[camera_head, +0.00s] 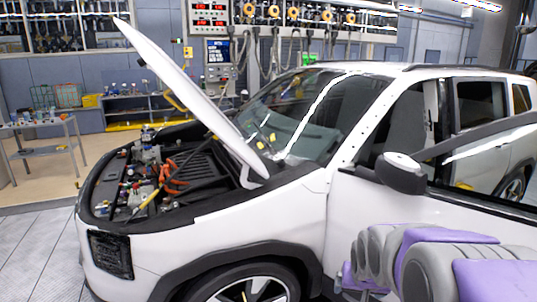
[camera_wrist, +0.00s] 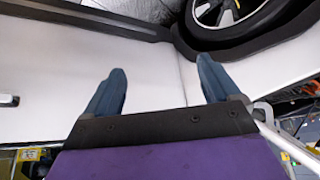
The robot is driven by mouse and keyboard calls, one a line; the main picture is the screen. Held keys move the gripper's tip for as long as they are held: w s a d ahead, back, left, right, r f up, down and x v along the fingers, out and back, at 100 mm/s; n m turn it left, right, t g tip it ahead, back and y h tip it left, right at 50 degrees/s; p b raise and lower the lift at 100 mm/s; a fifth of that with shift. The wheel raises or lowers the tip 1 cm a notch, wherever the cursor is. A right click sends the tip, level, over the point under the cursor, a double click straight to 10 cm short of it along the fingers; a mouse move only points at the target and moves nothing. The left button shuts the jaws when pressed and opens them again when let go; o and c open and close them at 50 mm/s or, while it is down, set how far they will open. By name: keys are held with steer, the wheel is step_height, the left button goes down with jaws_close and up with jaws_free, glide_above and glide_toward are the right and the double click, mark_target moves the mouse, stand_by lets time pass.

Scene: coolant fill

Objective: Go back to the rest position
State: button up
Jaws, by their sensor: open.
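My gripper (camera_wrist: 160,88) shows in the wrist view with its two blue-grey fingers spread apart and nothing between them. Behind the fingers is the white side of the car, with a wheel (camera_wrist: 235,15) at the upper right. In the head view my purple and grey arm (camera_head: 440,262) is at the lower right, beside the car's door. The gripper itself is not visible in the head view. The white car (camera_head: 270,215) stands with its hood (camera_head: 185,85) raised and its engine bay (camera_head: 165,180) open.
The car's side mirror (camera_head: 401,172) sticks out above my arm. A small table (camera_head: 45,135) with items stands at the far left. A shelf bench (camera_head: 130,105) and a wall of equipment (camera_head: 218,70) are at the back. The floor at the lower left is clear.

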steer(key=s+a+f+n+g, duration=0.1)
steer(key=s+a+g, duration=0.1)
steer(key=s, duration=0.8)
steer(key=s+a+g, duration=0.2)
steer(key=s, duration=0.9)
steer(key=s+a+f+n+g+y, duration=0.1)
steer(key=s+a+g, duration=0.2)
steer(key=s, duration=0.8)
steer(key=shift+f+n, duration=0.3)
